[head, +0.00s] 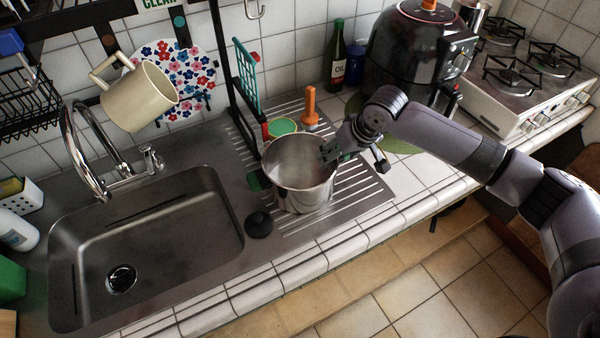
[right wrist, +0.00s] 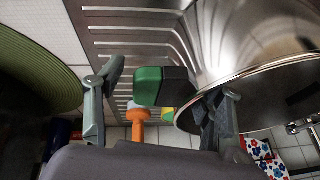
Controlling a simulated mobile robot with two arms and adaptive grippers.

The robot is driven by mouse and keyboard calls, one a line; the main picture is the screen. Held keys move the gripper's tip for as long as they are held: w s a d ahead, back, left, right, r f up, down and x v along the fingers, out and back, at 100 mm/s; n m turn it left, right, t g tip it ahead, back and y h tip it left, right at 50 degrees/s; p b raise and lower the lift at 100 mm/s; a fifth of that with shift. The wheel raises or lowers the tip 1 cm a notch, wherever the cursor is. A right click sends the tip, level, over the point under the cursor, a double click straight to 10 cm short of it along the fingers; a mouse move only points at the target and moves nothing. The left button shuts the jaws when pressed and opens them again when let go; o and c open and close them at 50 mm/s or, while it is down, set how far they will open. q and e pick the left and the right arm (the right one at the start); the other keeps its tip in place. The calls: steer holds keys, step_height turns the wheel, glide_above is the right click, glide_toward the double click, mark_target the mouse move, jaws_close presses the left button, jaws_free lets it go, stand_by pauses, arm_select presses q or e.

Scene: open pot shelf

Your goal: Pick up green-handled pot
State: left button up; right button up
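The steel pot (head: 301,187) stands upright on the ribbed drainboard to the right of the sink, with green-and-black handles on opposite sides. One handle (head: 257,181) shows on its left side in the head view. The other handle (right wrist: 150,86) shows in the right wrist view, beside the pot wall (right wrist: 255,35). My right gripper (head: 340,152) is at the pot's right rim. In the right wrist view its fingers (right wrist: 168,84) are spread, one on each side of that handle, with one finger overlapping the pot rim. My left gripper is not in view.
The sink (head: 150,245) lies left, with a black plug (head: 259,225) near the pot. A black air fryer (head: 415,50) and a stove (head: 530,75) are at right.

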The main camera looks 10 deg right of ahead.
jaws_close()
stand_by(0.6)
steer(key=shift+r, duration=0.1)
